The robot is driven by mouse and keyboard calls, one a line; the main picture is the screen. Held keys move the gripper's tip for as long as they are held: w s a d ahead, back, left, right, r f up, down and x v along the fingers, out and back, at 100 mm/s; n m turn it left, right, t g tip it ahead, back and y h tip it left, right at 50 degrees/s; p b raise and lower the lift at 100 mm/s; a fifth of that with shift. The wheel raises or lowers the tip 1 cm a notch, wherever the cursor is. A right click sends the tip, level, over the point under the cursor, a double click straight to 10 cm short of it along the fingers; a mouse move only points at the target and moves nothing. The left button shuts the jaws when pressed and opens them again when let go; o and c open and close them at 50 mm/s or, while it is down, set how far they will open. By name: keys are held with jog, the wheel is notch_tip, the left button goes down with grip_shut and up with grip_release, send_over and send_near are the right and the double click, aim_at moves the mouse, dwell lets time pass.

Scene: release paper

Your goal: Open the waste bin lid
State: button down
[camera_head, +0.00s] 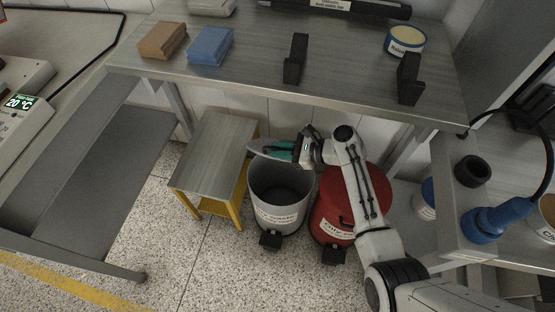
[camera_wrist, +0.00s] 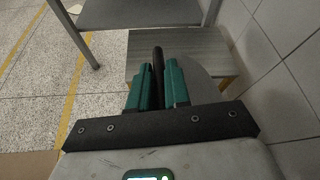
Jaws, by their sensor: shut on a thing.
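The grey waste bin (camera_head: 282,205) stands on the floor beside the small stool, with its dark inside in view from above. Its lid (camera_head: 260,150) is raised at the back of the bin, seen nearly edge-on. My gripper (camera_head: 284,150), with green fingers, is at the raised lid above the bin's back rim. In the wrist view my gripper (camera_wrist: 158,68) is shut on the black lid handle (camera_wrist: 158,60), which stands between the two fingers. Part of the grey lid (camera_wrist: 203,85) shows behind the right finger.
A red bin (camera_head: 325,213) with its lid down stands right of the grey bin, partly under my arm. A stool (camera_head: 215,150) with yellow legs is close on the left. The metal workbench (camera_head: 265,70) overhangs behind. Speckled floor in front is clear.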

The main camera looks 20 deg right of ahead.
jog(key=w+d+r+m+g+y+b, duration=0.1)
jog(key=w+d+r+m+b, duration=0.1)
jog(key=w+d+b, duration=0.4)
jog(key=w+d+r+m+g+b, duration=0.1)
jog(key=w+d+r+m+b, duration=0.1)
jog(key=w+d+b, duration=0.5)
jog(key=w+r+b, duration=0.1)
jog(key=w+b, duration=0.4)
jog(key=b, duration=0.6)
jog(key=shift+w+d+r+g+y+b, duration=0.2)
jog(key=shift+g+y+b, duration=0.1)
jog(key=shift+y+b, duration=0.1)
jog(key=c, duration=1.3)
grip_release()
jog(key=shift+c, duration=0.2)
jog(key=shift+o, duration=0.9)
jog(key=shift+w+r, duration=0.1)
jog(key=shift+r, duration=0.15)
